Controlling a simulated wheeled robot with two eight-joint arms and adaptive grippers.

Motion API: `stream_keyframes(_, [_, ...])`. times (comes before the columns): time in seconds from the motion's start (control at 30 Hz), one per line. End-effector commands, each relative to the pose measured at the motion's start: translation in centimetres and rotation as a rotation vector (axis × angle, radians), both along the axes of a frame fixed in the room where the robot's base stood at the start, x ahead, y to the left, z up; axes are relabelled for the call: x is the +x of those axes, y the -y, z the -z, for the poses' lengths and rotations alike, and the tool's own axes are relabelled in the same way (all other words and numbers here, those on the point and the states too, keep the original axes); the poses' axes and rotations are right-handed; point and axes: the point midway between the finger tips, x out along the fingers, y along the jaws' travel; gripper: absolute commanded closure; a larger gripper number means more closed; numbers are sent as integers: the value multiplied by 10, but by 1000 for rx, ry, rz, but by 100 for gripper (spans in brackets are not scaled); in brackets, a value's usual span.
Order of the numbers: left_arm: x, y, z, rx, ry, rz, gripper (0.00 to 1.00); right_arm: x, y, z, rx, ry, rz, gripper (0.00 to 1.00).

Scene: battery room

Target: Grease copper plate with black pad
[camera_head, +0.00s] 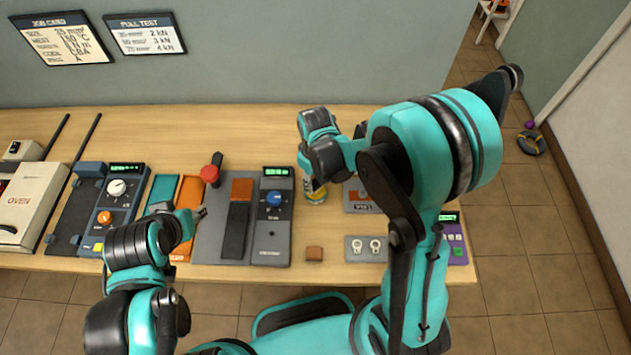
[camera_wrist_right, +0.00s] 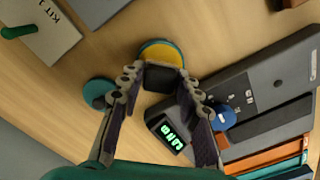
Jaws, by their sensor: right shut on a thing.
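My right gripper (camera_head: 312,186) reaches down at a yellow-labelled round tin (camera_head: 317,196), right of the blue-knob device. In the right wrist view my right gripper (camera_wrist_right: 163,82) is shut on a small black block, the black pad (camera_wrist_right: 163,77). The pad is in front of the tin's yellow round top (camera_wrist_right: 163,52); whether they touch I cannot tell. Another copper-brown square (camera_head: 242,187) sits on a grey plate with a dark bar. My left gripper (camera_head: 197,214) hovers over the left-middle of the table; its jaw opening is unclear.
A device with a blue knob (camera_head: 274,200) stands left of the tin. A teal disc (camera_wrist_right: 98,92) lies beside the tin. A grey plate with two rings (camera_head: 367,248) is at the front right. A cream oven (camera_head: 28,205) stands far left.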

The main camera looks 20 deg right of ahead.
Motion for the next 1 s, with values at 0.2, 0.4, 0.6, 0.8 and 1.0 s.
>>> stream_keyframes(0.2, [0,0,-17,0,0,0,60,0,0,-22,0,0,0,90])
stream_keyframes(0.4, [0,0,-29,0,0,0,60,0,0,-39,0,0,0,90])
stream_keyframes(0.6, [0,0,-39,0,0,0,60,0,0,-54,0,0,0,90])
stream_keyframes(0.8, [0,0,-38,0,0,0,60,0,0,-53,0,0,0,90])
stream_keyframes(1.0, [0,0,-38,0,0,0,60,0,0,-53,0,0,0,90])
